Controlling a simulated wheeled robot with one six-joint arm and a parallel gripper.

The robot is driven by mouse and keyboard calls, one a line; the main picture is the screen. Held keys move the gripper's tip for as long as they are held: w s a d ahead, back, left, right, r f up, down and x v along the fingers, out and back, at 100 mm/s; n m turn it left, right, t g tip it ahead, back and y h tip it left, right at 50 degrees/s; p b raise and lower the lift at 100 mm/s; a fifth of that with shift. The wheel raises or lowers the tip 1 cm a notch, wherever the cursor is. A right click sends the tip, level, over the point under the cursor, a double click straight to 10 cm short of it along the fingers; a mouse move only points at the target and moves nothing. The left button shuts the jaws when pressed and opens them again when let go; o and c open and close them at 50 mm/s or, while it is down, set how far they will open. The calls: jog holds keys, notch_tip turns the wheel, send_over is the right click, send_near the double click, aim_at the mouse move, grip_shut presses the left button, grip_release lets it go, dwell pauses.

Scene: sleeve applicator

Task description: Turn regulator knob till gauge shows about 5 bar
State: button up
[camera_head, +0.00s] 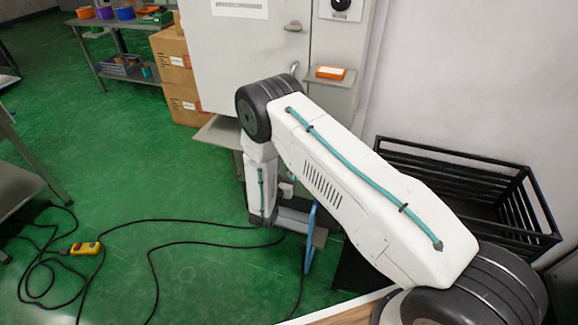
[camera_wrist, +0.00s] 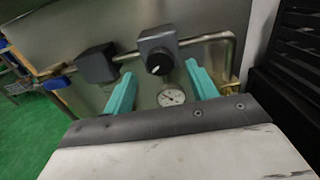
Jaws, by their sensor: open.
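In the wrist view, the regulator knob (camera_wrist: 158,64) is black with a pale mark and sits on the front of a dark grey regulator body on a metal pipe. The round white gauge (camera_wrist: 171,97) is just below it; its reading is too small to make out. My gripper (camera_wrist: 158,83) is open, with its two teal fingers apart and nothing between them. In the picture the knob and gauge lie between the fingers; I cannot tell how far ahead they are. In the head view my arm hides the regulator and gauge.
A second dark block (camera_wrist: 97,64) and a blue handle (camera_wrist: 56,82) are on the pipe at left. A black slatted crate (camera_head: 460,180) stands at right. Cardboard boxes (camera_head: 175,75) stand by the grey cabinet (camera_head: 250,60). Black cables and a yellow pendant (camera_head: 86,248) lie on the green floor.

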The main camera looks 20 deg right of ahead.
jog(key=shift+x, duration=1.7)
jog(key=c, duration=1)
jog(key=shift+m, duration=0.4)
jog(key=shift+s+d+f+m, duration=0.1)
jog(key=shift+m, duration=4.7)
jog(key=shift+s+m, duration=0.1)
jog(key=shift+m, duration=4.7)
